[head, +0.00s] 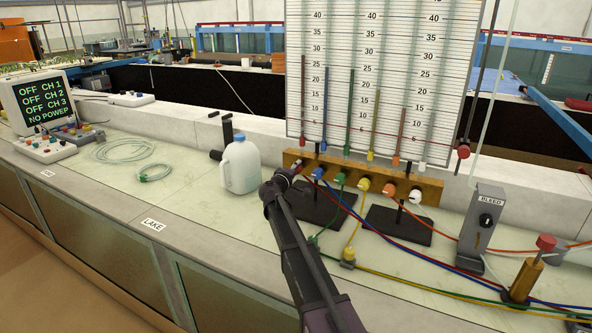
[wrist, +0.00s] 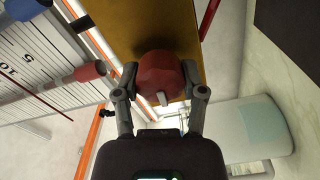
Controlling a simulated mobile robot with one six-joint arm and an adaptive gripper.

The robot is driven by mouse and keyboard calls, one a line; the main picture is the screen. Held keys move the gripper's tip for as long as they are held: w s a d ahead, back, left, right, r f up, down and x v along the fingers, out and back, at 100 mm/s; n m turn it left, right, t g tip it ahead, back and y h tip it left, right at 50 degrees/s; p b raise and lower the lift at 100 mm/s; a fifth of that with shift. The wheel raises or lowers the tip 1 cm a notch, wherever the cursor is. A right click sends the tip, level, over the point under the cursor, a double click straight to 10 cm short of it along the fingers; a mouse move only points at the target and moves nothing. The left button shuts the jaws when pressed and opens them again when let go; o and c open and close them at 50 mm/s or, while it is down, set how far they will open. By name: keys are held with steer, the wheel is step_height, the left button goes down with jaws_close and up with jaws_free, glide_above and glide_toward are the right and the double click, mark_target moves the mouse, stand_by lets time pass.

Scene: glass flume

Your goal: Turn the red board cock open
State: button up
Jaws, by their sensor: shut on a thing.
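The red board cock (wrist: 158,70) is a round red knob with a small pale bar on its face, at the end of the orange-brown wooden rail (wrist: 115,18). My gripper (wrist: 160,82) is shut on it, one finger on each side. In the head view my gripper (head: 281,181) reaches the left end of the wooden rail (head: 437,188) and hides most of the red cock. The pale bar points roughly along the line toward my wrist in the wrist view. I cannot tell from this whether the cock is open.
Right of my gripper sit blue (head: 317,173), green (head: 340,178), yellow (head: 363,184), orange (head: 391,188) and white (head: 416,197) cocks below the scale board (head: 340,50). A white jug (head: 240,168) stands close on the left. Coloured hoses cross the bench at right.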

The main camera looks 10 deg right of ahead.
steer(key=shift+w+n, duration=0.1)
steer(key=shift+n, duration=0.4)
steer(key=o, duration=1.1)
steer(key=shift+o, duration=0.2)
steer(key=v, duration=1.2)
steer(key=shift+f, duration=0.1)
